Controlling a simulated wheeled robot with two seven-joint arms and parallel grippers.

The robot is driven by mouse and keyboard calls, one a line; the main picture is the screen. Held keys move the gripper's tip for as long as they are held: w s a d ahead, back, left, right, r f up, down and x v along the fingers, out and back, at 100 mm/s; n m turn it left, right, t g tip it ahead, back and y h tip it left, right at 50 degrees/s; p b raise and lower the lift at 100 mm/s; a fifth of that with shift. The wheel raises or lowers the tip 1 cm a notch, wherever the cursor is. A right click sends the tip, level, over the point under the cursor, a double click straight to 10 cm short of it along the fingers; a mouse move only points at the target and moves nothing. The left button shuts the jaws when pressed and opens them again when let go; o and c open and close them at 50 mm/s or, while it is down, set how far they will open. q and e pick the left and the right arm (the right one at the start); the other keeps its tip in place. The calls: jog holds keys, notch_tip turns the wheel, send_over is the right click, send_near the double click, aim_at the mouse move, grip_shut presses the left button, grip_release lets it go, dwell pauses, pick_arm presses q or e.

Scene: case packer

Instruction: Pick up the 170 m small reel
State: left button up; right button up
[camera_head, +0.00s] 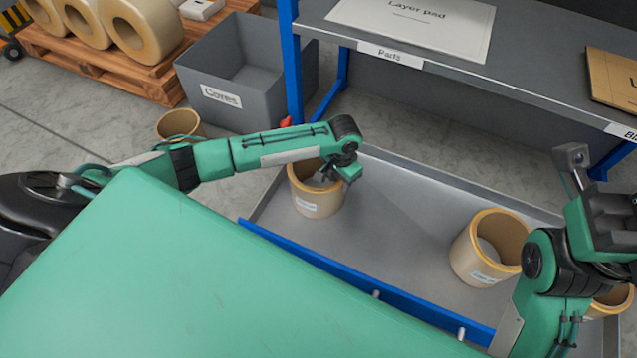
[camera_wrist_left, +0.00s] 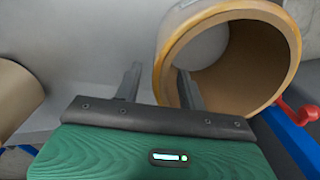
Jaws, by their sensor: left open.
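A tan reel (camera_head: 316,190) with a yellow-orange rim and a white label stands in the grey tray (camera_head: 400,215). A similar reel (camera_head: 487,250) stands further right in the tray. The labels are too small to read, so I cannot tell which is the 170 m one. My left gripper (camera_head: 326,176) is open at the left reel's top. In the left wrist view the left gripper (camera_wrist_left: 157,85) has its left finger outside the reel (camera_wrist_left: 172,60) and its right finger overlapping the opening; contact is unclear. My right gripper (camera_head: 580,180) is raised at the right edge, its jaw gap unclear.
Another reel (camera_head: 608,302) is partly hidden behind my right arm. One more reel (camera_head: 180,124) stands left of the tray. A grey Cores bin (camera_head: 215,105) and a Parts shelf (camera_head: 400,70) with blue posts stand behind. A blue rail (camera_head: 340,275) edges the tray's front.

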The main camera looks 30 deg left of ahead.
aim_at(338, 190)
pick_arm(q)
jog(key=shift+s+f+b, duration=0.2)
jog(key=shift+f+b, duration=1.85)
jog(key=shift+f, duration=0.6)
jog(key=shift+c, duration=0.3)
grip_shut()
jog(key=shift+r, duration=0.15)
